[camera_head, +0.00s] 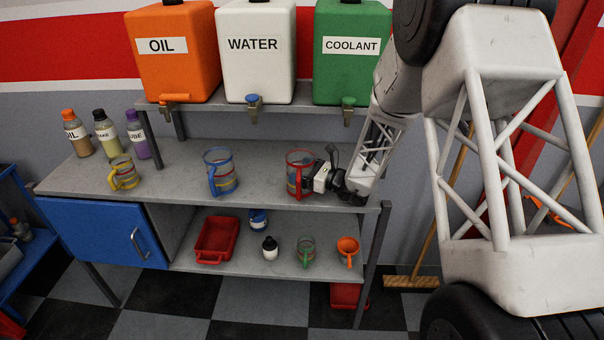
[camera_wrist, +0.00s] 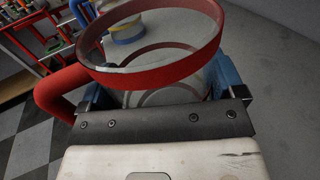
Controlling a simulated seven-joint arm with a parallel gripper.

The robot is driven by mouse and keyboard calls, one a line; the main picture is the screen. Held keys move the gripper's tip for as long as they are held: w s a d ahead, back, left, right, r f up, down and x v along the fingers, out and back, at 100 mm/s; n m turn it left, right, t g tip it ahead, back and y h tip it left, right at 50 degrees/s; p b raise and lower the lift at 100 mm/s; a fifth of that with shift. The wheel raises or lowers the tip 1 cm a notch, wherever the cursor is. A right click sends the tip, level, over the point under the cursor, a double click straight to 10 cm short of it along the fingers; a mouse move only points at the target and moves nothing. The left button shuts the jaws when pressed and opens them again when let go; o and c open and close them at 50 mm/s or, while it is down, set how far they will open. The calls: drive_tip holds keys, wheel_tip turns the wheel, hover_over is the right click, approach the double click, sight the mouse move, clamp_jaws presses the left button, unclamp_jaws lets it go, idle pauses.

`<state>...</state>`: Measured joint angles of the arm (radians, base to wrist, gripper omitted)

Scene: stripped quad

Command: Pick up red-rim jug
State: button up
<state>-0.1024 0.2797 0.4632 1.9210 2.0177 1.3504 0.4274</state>
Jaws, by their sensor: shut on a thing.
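The red-rim jug (camera_head: 297,171) is a clear jug with a red rim, at the right part of the bench top, below the green coolant tank. My gripper (camera_head: 314,179) reaches it from the right and is shut on it. In the wrist view the jug's red rim (camera_wrist: 207,50) stands upright in front of my gripper (camera_wrist: 160,82), with blue finger pads against both sides. Its red handle sticks out at the left. The fingers hide part of its lower body, and I cannot tell whether its base touches the bench.
A blue-rim jug (camera_head: 221,173) and a yellow-rim jug (camera_head: 124,173) stand to the left on the bench (camera_head: 180,184). The lower shelf holds a red tray (camera_head: 215,240) and cups.

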sight(312, 166)
drive_tip(key=shift+r, duration=0.65)
drive_tip(key=shift+s+d+r, duration=0.1)
drive_tip(key=shift+s+r, duration=0.1)
drive_tip(key=shift+r, duration=0.35)
drive_tip(key=shift+s+d+r, duration=0.1)
drive_tip(key=shift+s+r, duration=0.1)
drive_tip(key=shift+r, duration=0.3)
drive_tip(key=s+d+r, duration=0.1)
drive_tip(key=s+d, duration=0.3)
drive_tip(key=s, duration=1)
drive_tip(key=shift+s+r, duration=0.15)
drive_tip(key=shift+s, duration=0.1)
drive_tip(key=shift+d, duration=0.15)
